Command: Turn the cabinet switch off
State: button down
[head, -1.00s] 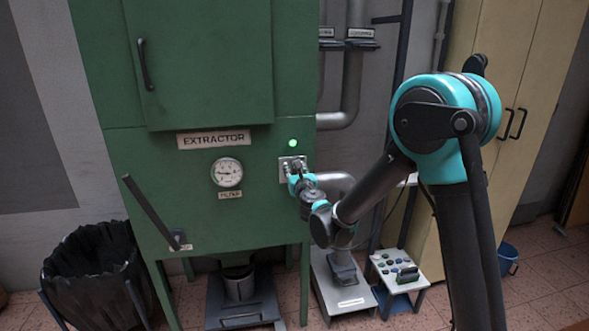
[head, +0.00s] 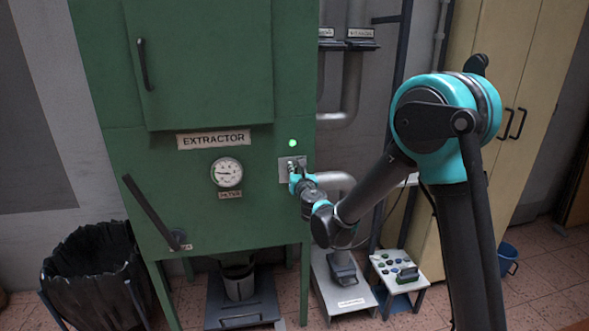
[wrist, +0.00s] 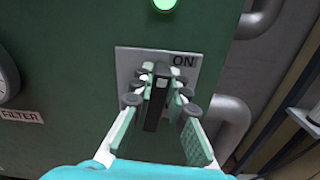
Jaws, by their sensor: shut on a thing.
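The green extractor cabinet (head: 130,165) stands upright in front of me. Its switch is a dark lever (wrist: 155,105) on a grey plate (wrist: 127,66), with the word ON at the plate's upper right in the wrist view. My gripper (wrist: 161,97) is shut on the lever, one finger on each side of it. In the head view the plate (head: 284,170) shows, but my gripper (head: 295,172) hides most of the lever. The lamp (head: 292,143) above the plate glows green, and it also shows in the wrist view (wrist: 164,3).
A round gauge (head: 227,172) and a long dark handle (head: 150,210) are on the cabinet front, left of the plate. Grey pipes (wrist: 235,120) run close on the right. A black-lined bin (head: 92,270) stands at lower left, and a small button stand (head: 388,262) at lower right.

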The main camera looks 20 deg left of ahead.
jog(key=m, duration=0.4)
jog(key=shift+w+d+f, duration=0.15)
jog(key=shift+w+d, duration=0.1)
jog(key=shift+d, duration=0.15)
jog(key=shift+w+d+f+m, duration=0.1)
jog(key=shift+d+f+m, duration=0.2)
jog(key=shift+m, duration=1.75)
jog(key=shift+w+d+f+m, duration=0.1)
jog(key=shift+f+m, duration=0.3)
jog(key=shift+m, duration=1.7)
jog(key=shift+w+d+f+m, duration=0.15)
jog(key=shift+f+m, duration=0.2)
jog(key=shift+m, duration=1.7)
jog(key=c, duration=1.5)
grip_release()
